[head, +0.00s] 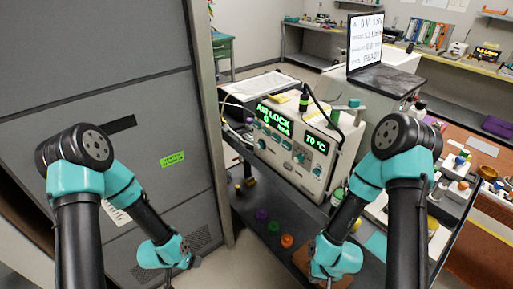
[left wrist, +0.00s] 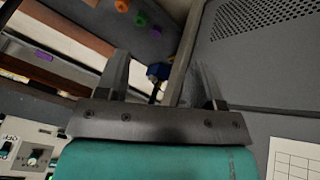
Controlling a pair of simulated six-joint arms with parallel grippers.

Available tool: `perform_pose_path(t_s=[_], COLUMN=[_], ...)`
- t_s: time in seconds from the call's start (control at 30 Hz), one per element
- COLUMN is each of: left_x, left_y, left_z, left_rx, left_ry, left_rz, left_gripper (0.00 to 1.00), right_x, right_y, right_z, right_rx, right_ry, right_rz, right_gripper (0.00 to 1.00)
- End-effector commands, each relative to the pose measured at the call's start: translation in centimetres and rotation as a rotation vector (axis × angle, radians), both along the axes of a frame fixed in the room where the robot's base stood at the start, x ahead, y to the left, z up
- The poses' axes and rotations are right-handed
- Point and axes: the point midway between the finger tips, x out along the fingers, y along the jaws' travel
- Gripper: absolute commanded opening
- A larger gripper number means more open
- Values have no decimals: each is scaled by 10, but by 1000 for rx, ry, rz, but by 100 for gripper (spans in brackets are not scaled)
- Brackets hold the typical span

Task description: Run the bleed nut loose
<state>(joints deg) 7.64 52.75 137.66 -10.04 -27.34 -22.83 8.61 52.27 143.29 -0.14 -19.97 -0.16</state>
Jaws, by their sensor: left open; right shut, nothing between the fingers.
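I cannot single out the bleed nut in either view. A grey instrument (head: 290,147) with green "AIR LOCK" and "70 °C" displays and several knobs stands on the dark bench. My left gripper (head: 192,264) hangs low in front of the grey cabinet, left of the bench. In the left wrist view its fingers (left wrist: 160,64) are apart. A small dark blue piece (left wrist: 157,72) shows between them in the picture; I cannot tell its distance. My right gripper (head: 329,281) is low at the bottom, above a brown patch, shut with nothing seen in it.
The tall grey cabinet (head: 120,60) fills the left side. Purple (head: 261,215), green (head: 274,227) and orange (head: 287,240) pieces stand in a row on the bench. A screen (head: 366,42) stands behind the instrument. Bottles and small parts crowd the right.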

Motion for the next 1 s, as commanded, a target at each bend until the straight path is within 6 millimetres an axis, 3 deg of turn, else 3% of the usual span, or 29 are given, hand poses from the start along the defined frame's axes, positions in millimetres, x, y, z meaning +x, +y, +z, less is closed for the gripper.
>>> perform_pose_path(t_s=[0.03,0.2,0.5,0.7,1.0], left_x=[19,79,170,218,269], left_y=[-3,-16,-44,-67,-104], left_z=[2,17,59,97,162], left_rx=[20,115,372,611,1087], left_ry=[-88,-396,-947,-1315,-1848], left_rz=[-88,-397,-888,-1166,-1476], left_gripper=[62,62,62,62,62], right_x=[0,0,0,0,0], right_y=[0,0,0,0,0], right_z=[0,0,0,0,0], right_rx=[0,0,0,0,0], right_ry=[0,0,0,0,0], right_rz=[0,0,0,0,0], right_gripper=[0,0,0,0,0])
